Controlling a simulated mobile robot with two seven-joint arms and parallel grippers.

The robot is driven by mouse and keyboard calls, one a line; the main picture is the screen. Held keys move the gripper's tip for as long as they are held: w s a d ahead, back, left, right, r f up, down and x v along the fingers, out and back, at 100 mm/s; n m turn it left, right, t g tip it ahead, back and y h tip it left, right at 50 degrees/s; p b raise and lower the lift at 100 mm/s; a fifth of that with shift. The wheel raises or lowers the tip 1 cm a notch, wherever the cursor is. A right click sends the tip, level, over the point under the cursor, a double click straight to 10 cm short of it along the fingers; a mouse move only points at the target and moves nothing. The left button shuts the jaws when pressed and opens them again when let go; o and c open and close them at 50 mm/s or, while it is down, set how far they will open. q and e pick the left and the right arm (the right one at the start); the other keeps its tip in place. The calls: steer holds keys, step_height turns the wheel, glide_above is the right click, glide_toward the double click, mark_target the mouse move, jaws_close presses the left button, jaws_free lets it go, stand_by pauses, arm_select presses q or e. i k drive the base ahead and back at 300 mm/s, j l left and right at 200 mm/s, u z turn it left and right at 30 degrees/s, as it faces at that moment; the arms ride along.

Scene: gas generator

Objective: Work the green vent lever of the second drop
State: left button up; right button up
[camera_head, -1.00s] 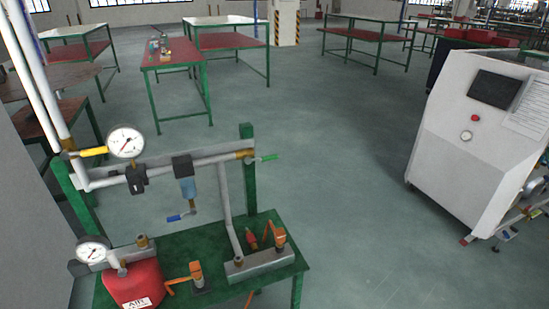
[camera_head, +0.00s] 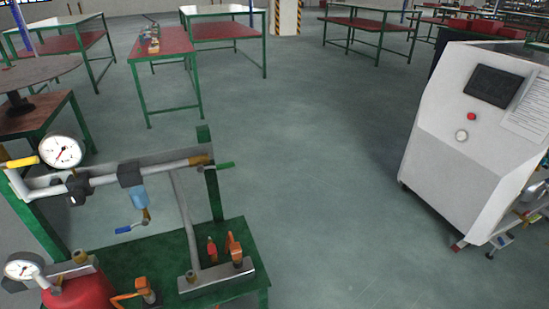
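The green vent lever (camera_head: 225,165) sits at the right end of the horizontal pipe on the green stand at the left. It points to the right, roughly in line with the pipe. A yellow lever (camera_head: 22,162) is at the pipe's left end, beside a white dial gauge (camera_head: 62,151). A blue lever (camera_head: 124,229) hangs below the blue filter bowl (camera_head: 138,197). I cannot tell from this view which drop is the second. Neither of my grippers shows in the head view.
The stand's green table (camera_head: 150,262) holds a red air tank (camera_head: 80,293), a second gauge (camera_head: 23,267) and orange-handled valves (camera_head: 232,245). A white machine cabinet (camera_head: 465,135) stands at the right. The floor (camera_head: 320,190) between is clear. Workbenches (camera_head: 165,52) stand behind.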

mark_target(218, 166)
steer(key=i+l+z, duration=0.1)
steer(key=l+z, duration=0.25)
steer(key=i+l+z, duration=0.1)
steer(key=z, duration=0.25)
steer(key=i+l+z, duration=0.15)
steer(key=z, duration=0.2)
steer(key=i+l+z, duration=0.3)
steer(key=z, duration=0.15)
steer(key=i+l+z, duration=0.1)
steer(key=i+z, duration=0.35)
steer(key=i+u, duration=0.25)
steer(key=u, duration=0.15)
steer(key=i+u, duration=0.25)
steer(key=u, duration=0.15)
steer(key=i+l+u, duration=0.15)
steer(key=u, duration=0.25)
steer(key=i+u, duration=0.15)
steer(key=u, duration=0.35)
steer(key=i+u, duration=0.1)
steer(key=u, duration=0.35)
steer(key=i+u, duration=0.15)
steer(key=u, duration=0.35)
steer(key=i+u, duration=0.15)
steer(key=u, duration=0.3)
steer(key=i+l+u, duration=0.1)
steer(key=u, duration=0.3)
steer(key=i+l+u, duration=0.15)
steer(key=u, duration=0.3)
